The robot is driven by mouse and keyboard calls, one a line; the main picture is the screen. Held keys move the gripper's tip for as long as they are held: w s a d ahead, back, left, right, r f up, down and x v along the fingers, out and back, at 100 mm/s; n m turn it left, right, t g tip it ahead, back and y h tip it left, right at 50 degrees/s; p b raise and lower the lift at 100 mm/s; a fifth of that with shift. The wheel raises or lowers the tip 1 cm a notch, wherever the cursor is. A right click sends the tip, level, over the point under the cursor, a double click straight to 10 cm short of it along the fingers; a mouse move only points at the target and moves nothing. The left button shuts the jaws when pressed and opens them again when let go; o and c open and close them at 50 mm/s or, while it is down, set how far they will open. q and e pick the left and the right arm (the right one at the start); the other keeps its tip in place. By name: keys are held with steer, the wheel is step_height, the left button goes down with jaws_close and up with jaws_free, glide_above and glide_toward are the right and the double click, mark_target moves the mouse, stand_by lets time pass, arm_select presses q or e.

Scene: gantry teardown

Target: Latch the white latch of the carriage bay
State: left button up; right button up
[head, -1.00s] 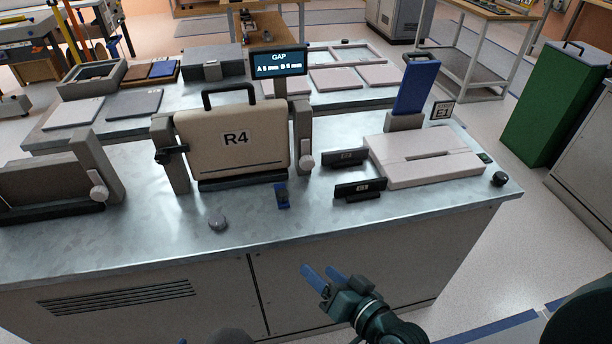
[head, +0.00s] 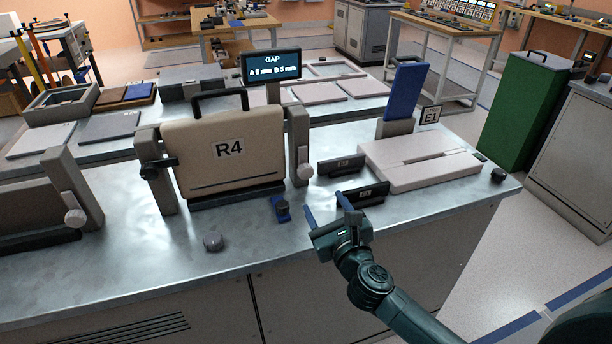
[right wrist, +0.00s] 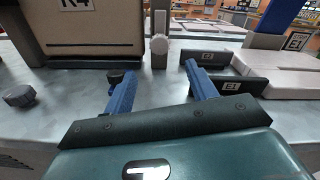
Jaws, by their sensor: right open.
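The carriage bay holds a beige carriage (head: 225,150) marked R4, upright between two grey posts. The white latch (head: 304,168) hangs on the right post, its round knob at the lower end. It also shows in the right wrist view (right wrist: 160,43), beyond and between my fingers. A black latch (head: 158,168) is on the left post. My right gripper (head: 326,204) is open and empty over the front of the bench, in front of and below the white latch, apart from it. Its blue fingers (right wrist: 158,88) point toward the bay. My left gripper is not in view.
A small blue-and-black piece (head: 282,208) and a grey knob (head: 213,241) stand on the bench before the bay. A display (head: 271,66) reads GAP, A 5 mm, B 5 mm.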

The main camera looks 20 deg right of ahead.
mark_target(307, 174)
steer(key=w, duration=0.5)
steer(key=w+b, duration=0.1)
steer(key=w, duration=0.4)
steer(key=shift+w+a, duration=0.2)
steer(key=shift+w, duration=0.55)
steer(key=c, duration=1)
steer(key=shift+r, duration=0.1)
